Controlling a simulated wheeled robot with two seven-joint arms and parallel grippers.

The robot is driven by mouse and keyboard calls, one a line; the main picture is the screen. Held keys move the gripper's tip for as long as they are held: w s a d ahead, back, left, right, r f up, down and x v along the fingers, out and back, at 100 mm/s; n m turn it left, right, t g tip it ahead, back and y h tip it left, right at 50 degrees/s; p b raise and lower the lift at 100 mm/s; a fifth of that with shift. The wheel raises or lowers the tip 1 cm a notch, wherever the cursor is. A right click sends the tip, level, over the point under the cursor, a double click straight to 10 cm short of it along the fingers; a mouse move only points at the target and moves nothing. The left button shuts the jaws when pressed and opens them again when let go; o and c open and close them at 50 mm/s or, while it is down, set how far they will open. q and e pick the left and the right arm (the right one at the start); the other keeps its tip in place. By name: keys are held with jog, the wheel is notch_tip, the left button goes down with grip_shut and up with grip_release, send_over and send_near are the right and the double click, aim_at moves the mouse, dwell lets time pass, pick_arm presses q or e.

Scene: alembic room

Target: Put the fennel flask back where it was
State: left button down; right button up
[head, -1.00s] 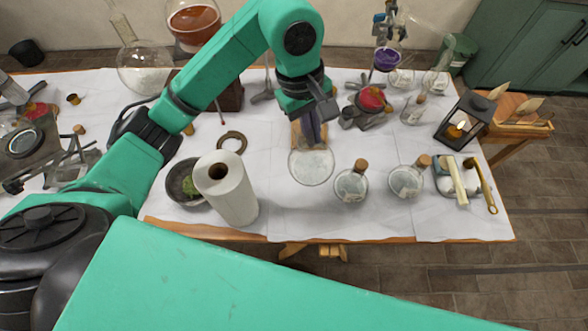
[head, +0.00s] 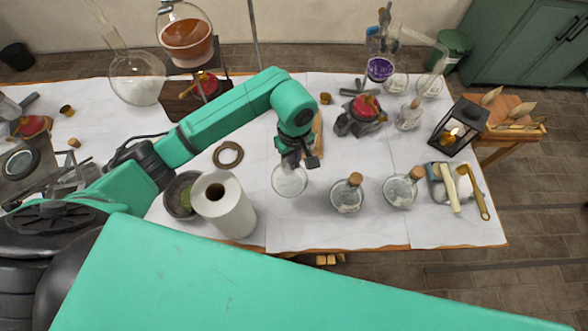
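A round clear flask (head: 289,181) with pale contents is at the front middle of the table. My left gripper (head: 295,160) is over its top and shut on its neck, which the fingers hide. I cannot tell whether the flask touches the table. Two similar corked round flasks stand to its right, a nearer one (head: 347,196) and one farther right (head: 399,192). Their labels are too small to read, so I cannot tell by label which flask is fennel. A brown ring (head: 228,155) lies empty to the left. My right gripper is not in view.
A white paper roll (head: 224,206) and a dark bowl (head: 181,195) stand left of the flask. A wooden piece (head: 318,135) is behind the gripper. A red-topped burner (head: 364,110), a lantern (head: 461,127) and a tray (head: 440,187) are farther right. White table covering (head: 330,232) is clear in front.

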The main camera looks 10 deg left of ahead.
aim_at(294, 174)
pick_arm(q)
notch_tip(294, 174, down, 6)
jog(key=shift+s+d+f+p, duration=0.1)
jog(key=shift+p, duration=0.7)
jog(key=shift+f, duration=0.4)
jog(key=c, duration=1.1)
grip_release()
